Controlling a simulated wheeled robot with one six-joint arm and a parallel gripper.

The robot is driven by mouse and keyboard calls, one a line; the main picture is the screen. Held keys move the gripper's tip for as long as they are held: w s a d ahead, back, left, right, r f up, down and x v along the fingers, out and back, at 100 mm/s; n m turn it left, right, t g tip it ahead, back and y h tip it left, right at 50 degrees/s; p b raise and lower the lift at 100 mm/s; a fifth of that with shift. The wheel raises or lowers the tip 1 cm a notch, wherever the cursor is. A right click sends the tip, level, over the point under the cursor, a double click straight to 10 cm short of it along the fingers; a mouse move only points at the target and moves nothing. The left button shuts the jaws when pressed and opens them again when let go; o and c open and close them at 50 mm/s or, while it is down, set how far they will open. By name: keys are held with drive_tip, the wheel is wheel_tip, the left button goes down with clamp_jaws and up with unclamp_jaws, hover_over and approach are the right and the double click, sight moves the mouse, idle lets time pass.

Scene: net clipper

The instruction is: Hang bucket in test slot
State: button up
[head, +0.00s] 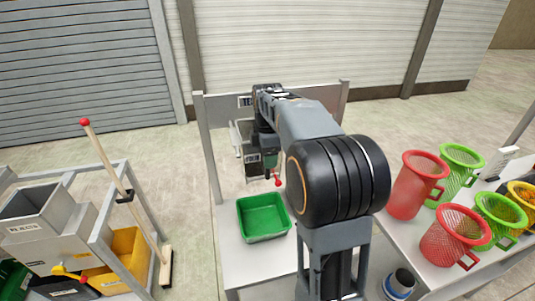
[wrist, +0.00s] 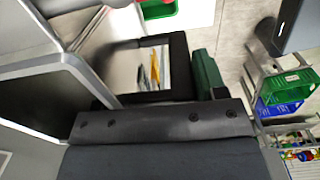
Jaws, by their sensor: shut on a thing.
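My gripper (head: 268,140) is at the far end of my arm, over the back of the middle bench, beside a grey box-like unit with a black face (head: 252,163). Its fingertips are largely hidden in the head view. It is shut on what I take to be the bucket, but the grip itself is not clear. In the wrist view a dark bar with screws crosses the middle, and a grey frame with a dark panel (wrist: 45,110) is at the left. I cannot make out the test slot.
A green tray (head: 263,217) sits on the middle bench, below a red-knobbed lever (head: 277,182). Red baskets (head: 412,186) and green baskets (head: 459,170) stand on the right table. At left are a grey hopper (head: 40,229), a yellow bin (head: 123,258) and a red-topped pole (head: 105,160).

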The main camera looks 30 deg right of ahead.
drive_tip(key=o, duration=1.3)
drive_tip(key=shift+o, duration=0.2)
